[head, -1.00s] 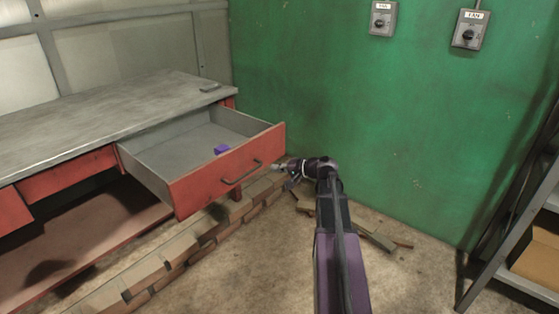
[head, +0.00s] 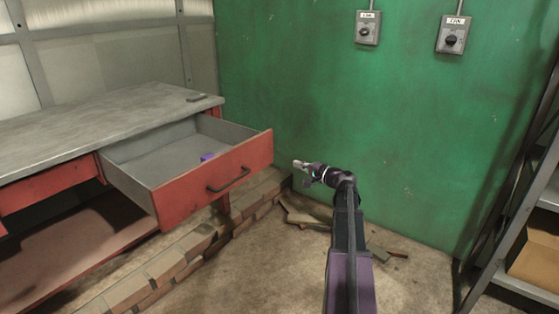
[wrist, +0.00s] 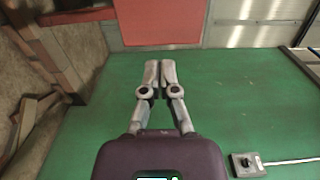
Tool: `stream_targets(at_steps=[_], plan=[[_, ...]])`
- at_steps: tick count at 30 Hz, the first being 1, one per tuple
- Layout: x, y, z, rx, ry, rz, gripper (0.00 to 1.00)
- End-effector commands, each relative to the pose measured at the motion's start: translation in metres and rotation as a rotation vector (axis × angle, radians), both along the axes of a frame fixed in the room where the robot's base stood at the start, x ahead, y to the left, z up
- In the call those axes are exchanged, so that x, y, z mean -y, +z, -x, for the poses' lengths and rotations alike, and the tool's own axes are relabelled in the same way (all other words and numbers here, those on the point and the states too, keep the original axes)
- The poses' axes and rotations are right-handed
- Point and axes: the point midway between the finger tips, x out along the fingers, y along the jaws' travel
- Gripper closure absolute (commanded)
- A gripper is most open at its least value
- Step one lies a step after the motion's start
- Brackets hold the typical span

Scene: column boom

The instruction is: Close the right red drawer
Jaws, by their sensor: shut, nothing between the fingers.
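The right red drawer (head: 195,192) stands pulled open from the workbench, its grey inside showing and its black handle (head: 228,180) on the front. A small purple block (head: 207,157) lies inside it. My gripper (head: 297,163) is to the right of the drawer front in the head view, apart from it, with its fingers pointing left. In the wrist view the fingers (wrist: 161,68) are together and hold nothing. A red panel, apparently the drawer front (wrist: 155,20), shows beyond the fingertips there.
The workbench (head: 90,122) has a grey top with a small flat object (head: 196,98). Bricks (head: 190,248) line the floor below it, with loose planks (head: 305,212) by the green wall (head: 300,70). A shelf rack (head: 530,240) stands at right. Open floor lies in front.

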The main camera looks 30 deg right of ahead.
Motion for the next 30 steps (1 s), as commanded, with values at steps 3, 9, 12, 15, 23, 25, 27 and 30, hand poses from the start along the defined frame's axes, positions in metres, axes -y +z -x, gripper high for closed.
stream_targets(at_steps=[3,9,12,15,23,25,27,30], plan=[[-0.001,0.0,-0.006,0.0,0.001,0.0,1.0],[-0.008,0.0,-0.025,-0.001,0.001,0.0,1.0],[-0.012,0.0,-0.037,-0.001,0.002,0.0,1.0],[-0.017,0.0,-0.052,-0.001,0.002,0.0,1.0],[-0.031,0.0,-0.09,-0.001,0.001,0.0,1.0],[-0.034,0.0,-0.099,-0.001,0.001,0.0,1.0],[-0.037,0.0,-0.107,-0.001,0.001,0.0,1.0],[-0.041,0.0,-0.118,-0.001,0.0,0.0,1.0]])
